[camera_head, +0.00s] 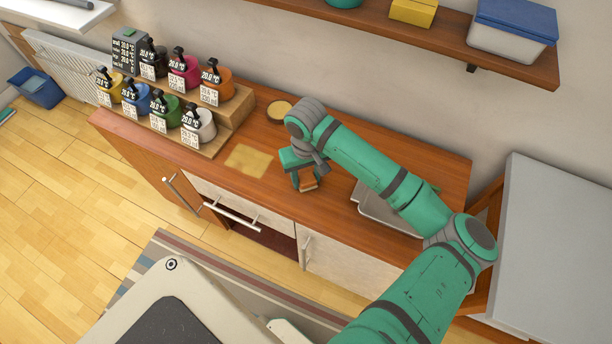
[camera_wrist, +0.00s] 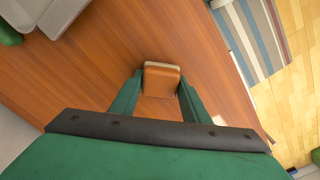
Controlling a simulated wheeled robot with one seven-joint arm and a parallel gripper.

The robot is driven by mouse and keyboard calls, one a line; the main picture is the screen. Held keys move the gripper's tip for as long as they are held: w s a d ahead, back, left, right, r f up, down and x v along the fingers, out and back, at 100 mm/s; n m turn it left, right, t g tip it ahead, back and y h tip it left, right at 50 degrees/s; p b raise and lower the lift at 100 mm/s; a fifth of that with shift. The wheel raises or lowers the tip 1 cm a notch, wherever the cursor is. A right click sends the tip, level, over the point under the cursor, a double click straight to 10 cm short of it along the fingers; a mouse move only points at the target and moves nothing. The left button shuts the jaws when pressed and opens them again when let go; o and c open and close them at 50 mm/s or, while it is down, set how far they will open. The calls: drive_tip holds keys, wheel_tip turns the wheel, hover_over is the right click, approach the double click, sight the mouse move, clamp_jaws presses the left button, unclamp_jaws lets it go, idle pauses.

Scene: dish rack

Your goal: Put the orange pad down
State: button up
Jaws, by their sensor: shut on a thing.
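The orange pad (camera_wrist: 161,84) is a small block with a pale layer along one edge. In the wrist view it sits between the two green fingers of my gripper (camera_wrist: 155,95), which is shut on it. In the head view the pad (camera_head: 308,185) shows below my gripper (camera_head: 305,181), over the wooden counter (camera_head: 335,215) near its front edge. I cannot tell whether the pad touches the counter. The fingers hide part of its sides.
A yellowish square (camera_head: 249,161) lies on the counter left of my gripper. A metal tray (camera_head: 375,212) is to the right, partly behind my arm. Several colored pots stand on a stepped wooden stand (camera_head: 236,110) at the left. A round dish (camera_head: 279,110) is at the back.

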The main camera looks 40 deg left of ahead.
sight(306, 176)
drive_tip(key=shift+f, duration=0.2)
drive_tip(key=o, duration=1.4)
drive_tip(key=shift+f, duration=0.1)
drive_tip(key=shift+s+f, duration=0.1)
drive_tip(key=shift+s, duration=0.05)
drive_tip(key=shift+s+a, duration=0.1)
wheel_tip(306, 176, up, 13)
drive_tip(key=shift+w, duration=0.25)
drive_tip(key=shift+f, duration=0.1)
